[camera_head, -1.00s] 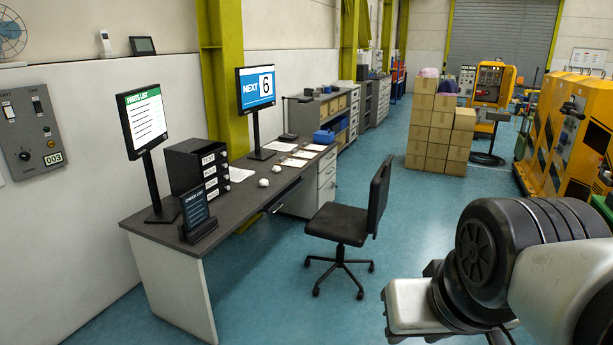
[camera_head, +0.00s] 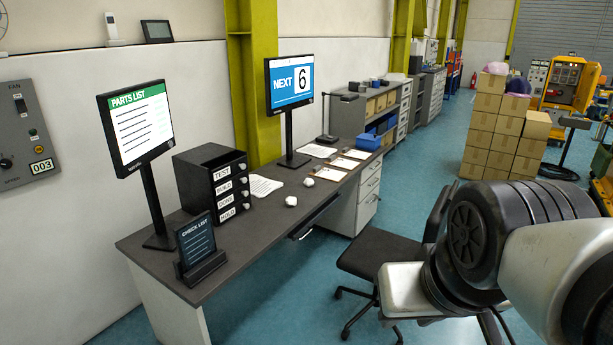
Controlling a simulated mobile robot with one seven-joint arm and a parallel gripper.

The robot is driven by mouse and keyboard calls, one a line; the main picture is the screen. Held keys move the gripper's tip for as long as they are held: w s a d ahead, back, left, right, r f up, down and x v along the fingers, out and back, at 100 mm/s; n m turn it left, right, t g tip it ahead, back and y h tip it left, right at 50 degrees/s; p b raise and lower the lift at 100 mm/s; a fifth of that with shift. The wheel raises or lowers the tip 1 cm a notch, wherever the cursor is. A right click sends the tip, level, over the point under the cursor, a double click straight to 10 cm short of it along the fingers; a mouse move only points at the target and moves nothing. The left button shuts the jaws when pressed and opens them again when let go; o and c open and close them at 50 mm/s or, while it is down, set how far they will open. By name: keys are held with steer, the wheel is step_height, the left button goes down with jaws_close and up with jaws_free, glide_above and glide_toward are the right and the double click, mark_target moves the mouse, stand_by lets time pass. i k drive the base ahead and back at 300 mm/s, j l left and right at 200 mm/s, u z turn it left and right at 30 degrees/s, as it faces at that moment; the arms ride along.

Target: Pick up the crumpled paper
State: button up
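Two small white crumpled balls of paper lie on the dark desk top. One crumpled paper (camera_head: 291,201) is near the front edge, in front of the right monitor. The other crumpled paper (camera_head: 308,182) lies just behind it to the right. My arm shows at the lower right, with its dark round joint and pale links, apart from the desk. The fingers of my gripper do not show, so I cannot see whether it is open or shut.
An office chair (camera_head: 375,255) stands before the desk. Stacked cardboard boxes (camera_head: 497,130) are farther back.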

mark_target(290, 201)
steer(key=i+l+u, duration=0.2)
steer(key=i, duration=0.15)
steer(key=i+l+u, duration=0.15)
steer(key=i, duration=0.15)
steer(key=i+l+u, duration=0.15)
steer(key=i+l, duration=0.15)
steer(key=i, duration=0.25)
steer(key=i+l+u, duration=0.1)
steer(key=i+l, duration=0.25)
steer(key=i, duration=0.2)
steer(key=i+l+u, duration=0.15)
steer(key=i+l, duration=0.25)
steer(key=i, duration=0.15)
